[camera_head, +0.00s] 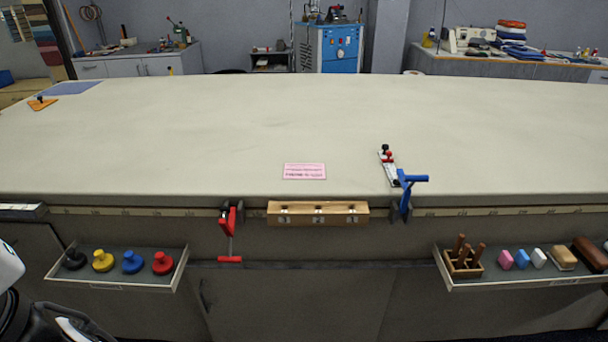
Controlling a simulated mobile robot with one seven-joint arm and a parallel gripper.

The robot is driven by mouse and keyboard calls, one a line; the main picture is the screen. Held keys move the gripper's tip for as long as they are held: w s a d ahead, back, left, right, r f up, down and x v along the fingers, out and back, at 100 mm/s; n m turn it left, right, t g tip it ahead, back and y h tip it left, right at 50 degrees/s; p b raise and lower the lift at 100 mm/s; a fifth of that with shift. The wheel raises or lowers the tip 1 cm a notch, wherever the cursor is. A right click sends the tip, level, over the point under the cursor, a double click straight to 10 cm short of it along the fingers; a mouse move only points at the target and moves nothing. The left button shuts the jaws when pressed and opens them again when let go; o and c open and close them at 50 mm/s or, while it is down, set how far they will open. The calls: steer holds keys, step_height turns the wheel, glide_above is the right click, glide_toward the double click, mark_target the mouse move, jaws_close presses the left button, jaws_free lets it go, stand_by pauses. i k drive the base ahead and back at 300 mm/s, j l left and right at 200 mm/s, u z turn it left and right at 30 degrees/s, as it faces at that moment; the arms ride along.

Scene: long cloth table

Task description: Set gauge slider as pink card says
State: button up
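The pink card (304,171) lies flat on the table near its front edge, left of the gauge. Its printed lines are too small to read. What looks like the gauge is a narrow white strip (391,172) lying on the table to the right of the card. It has a black knob at its far end and a red piece just nearer than that. Its scale marks cannot be read. A blue clamp stands close by its near end. White and black parts of my arm show at the lower left edge; I cannot make out my gripper's fingers.
The blue clamp (405,189) and a red clamp (230,228) sit at the front edge, with a wooden block (318,212) between. Trays of coloured knobs (116,283) and blocks (526,283) hang below. An orange tool (42,104) lies far left. Most tabletop is clear.

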mark_target(389, 153)
steer(key=i+l, duration=0.45)
steer(key=i, duration=0.3)
steer(key=i+j, duration=0.3)
steer(key=i, duration=0.15)
steer(key=l+z, duration=0.05)
